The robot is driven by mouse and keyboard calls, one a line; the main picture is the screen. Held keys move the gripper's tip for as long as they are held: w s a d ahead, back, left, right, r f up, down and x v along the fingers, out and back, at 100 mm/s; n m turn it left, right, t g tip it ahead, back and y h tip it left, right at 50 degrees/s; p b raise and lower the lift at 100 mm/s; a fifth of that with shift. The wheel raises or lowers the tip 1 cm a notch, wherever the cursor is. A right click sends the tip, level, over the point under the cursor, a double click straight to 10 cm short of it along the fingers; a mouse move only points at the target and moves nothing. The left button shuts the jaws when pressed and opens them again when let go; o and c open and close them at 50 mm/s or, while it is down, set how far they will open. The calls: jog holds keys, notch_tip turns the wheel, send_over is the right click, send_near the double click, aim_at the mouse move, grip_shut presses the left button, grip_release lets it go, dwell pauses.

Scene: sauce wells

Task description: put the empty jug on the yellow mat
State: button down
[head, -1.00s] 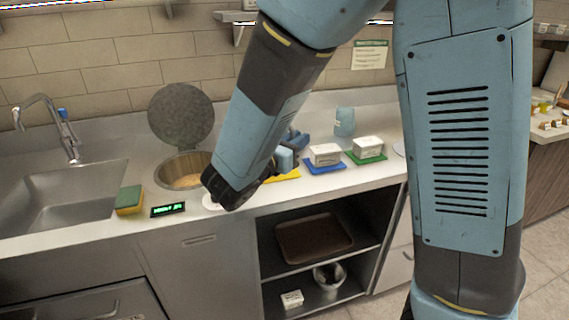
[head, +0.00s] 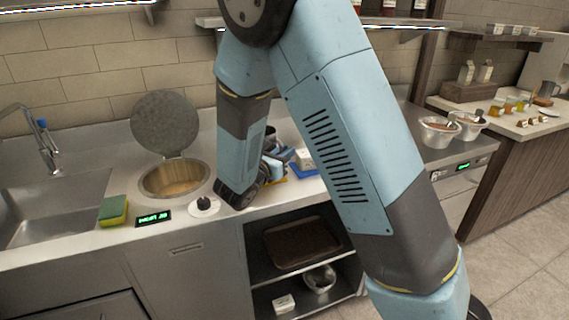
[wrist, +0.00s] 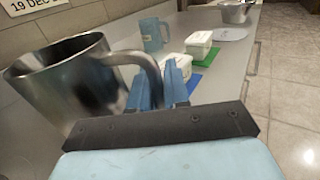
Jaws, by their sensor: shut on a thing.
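A metal jug (wrist: 75,80) fills the left of the wrist view, its open mouth showing a grey inner wall; its bottom is out of sight. My gripper (wrist: 158,82) is shut on the jug's curved handle. In the head view my gripper (head: 274,162) is partly hidden behind my arm, and only a dark bit of the jug (head: 270,132) shows above it. The yellow mat (head: 284,180) shows as a thin sliver beside and below my gripper. I cannot tell whether the jug touches it. A blue translucent jug (wrist: 153,34) stands farther along the counter.
White boxes stand on a blue mat (head: 305,172) and a green mat (wrist: 205,57) beyond my gripper. Left of my arm are a white disc with a black knob (head: 204,205), an open-lidded well (head: 174,180), a sponge (head: 113,211) and a sink (head: 55,205).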

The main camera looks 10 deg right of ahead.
jog(key=shift+w+f, duration=0.2)
jog(key=shift+f, duration=1.55)
jog(key=c, duration=1.1)
grip_release()
jog(key=shift+f, duration=0.1)
